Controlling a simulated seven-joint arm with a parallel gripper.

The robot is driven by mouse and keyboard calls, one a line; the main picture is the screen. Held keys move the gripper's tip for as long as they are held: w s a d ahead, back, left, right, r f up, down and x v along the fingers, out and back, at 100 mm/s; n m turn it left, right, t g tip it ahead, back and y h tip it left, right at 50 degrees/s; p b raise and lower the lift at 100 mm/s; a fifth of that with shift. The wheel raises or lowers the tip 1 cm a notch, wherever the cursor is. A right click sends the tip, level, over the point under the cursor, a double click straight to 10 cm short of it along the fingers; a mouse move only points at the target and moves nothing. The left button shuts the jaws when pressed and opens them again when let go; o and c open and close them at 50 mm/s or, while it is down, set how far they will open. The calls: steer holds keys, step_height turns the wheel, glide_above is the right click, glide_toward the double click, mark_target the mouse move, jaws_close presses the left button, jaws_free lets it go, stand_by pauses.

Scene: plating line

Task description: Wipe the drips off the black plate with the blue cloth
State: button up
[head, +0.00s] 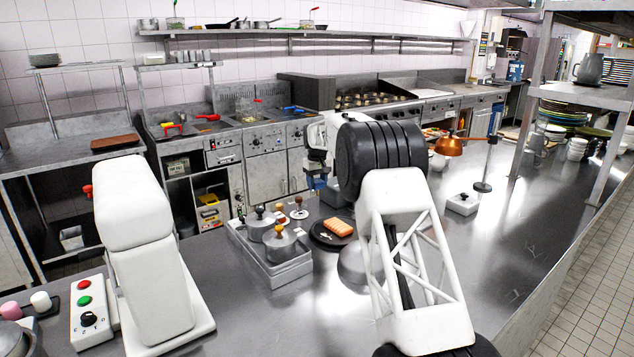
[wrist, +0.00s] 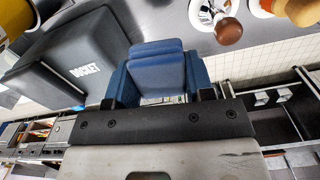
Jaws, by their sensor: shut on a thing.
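The black plate (head: 345,241) lies on the steel counter in the head view, with an orange slab of food (head: 338,227) on it. A small pale mark shows on the plate near the slab; I cannot tell if it is a drip. My gripper (wrist: 158,97) is shut on the folded blue cloth (wrist: 157,72) in the wrist view. In the head view the cloth is a small blue patch (head: 320,184) beyond and above the plate, partly hidden by my arm. The plate does not show in the wrist view.
A dark box marked DOCKET (wrist: 75,58) is close beside the cloth. A metal tray (head: 272,277) with lidded pots stands left of the plate. A steel dome (head: 352,264) sits in front of it, partly behind my arm. The counter at right is mostly clear.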

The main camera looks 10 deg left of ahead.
steer(key=s+d+m, duration=0.4)
steer(key=s+m, duration=1.2)
steer(key=s, duration=0.2)
steer(key=shift+d+f, duration=0.15)
steer(key=shift+f, duration=0.1)
steer(key=shift+f, duration=0.1)
